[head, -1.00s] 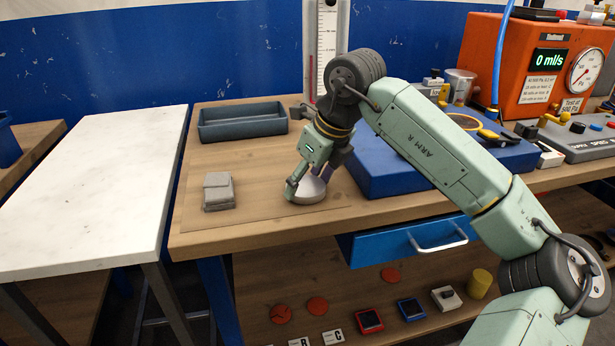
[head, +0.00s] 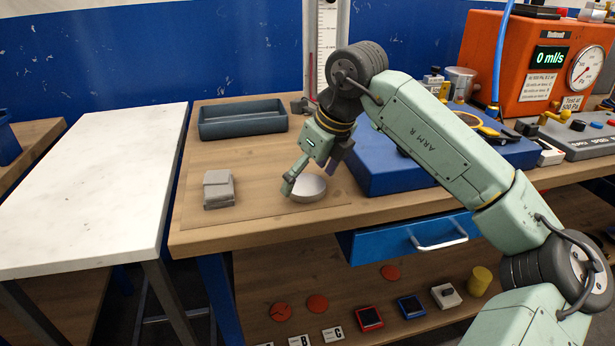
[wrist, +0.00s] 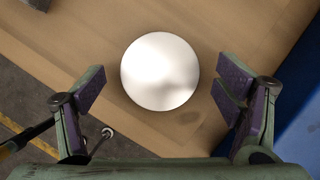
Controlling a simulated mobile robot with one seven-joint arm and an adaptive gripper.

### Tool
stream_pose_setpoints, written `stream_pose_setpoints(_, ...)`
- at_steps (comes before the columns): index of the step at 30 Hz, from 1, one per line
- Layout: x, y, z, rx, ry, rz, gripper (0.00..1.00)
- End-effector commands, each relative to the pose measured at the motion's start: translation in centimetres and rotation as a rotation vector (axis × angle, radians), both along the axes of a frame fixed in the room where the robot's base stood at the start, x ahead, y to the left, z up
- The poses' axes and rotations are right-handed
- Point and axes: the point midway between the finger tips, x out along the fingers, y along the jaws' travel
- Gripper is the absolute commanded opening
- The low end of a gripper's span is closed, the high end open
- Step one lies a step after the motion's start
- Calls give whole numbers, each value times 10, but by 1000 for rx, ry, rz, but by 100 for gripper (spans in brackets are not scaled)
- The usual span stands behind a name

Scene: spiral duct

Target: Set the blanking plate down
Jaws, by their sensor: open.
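The blanking plate (head: 307,188) is a round, silvery, dome-like disc. It rests on the wooden bench (head: 260,232) near the front edge. In the wrist view the plate (wrist: 160,71) shows as a bright, plain disc, apart from both fingers. My gripper (head: 310,180) is open just above and around it, with its fingers spread wide.
A blue block (head: 385,172) stands close to the right of my gripper. Grey stacked pads (head: 218,190) lie to the left. A dark tray (head: 243,121) sits behind. A white table (head: 90,180) stands farther left. The bench between pads and plate is clear.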

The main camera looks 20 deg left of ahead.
Motion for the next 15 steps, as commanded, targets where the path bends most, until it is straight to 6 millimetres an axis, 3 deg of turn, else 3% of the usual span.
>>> stream_pose_setpoints(15,-14,-36,92,0,-3,-4,85)
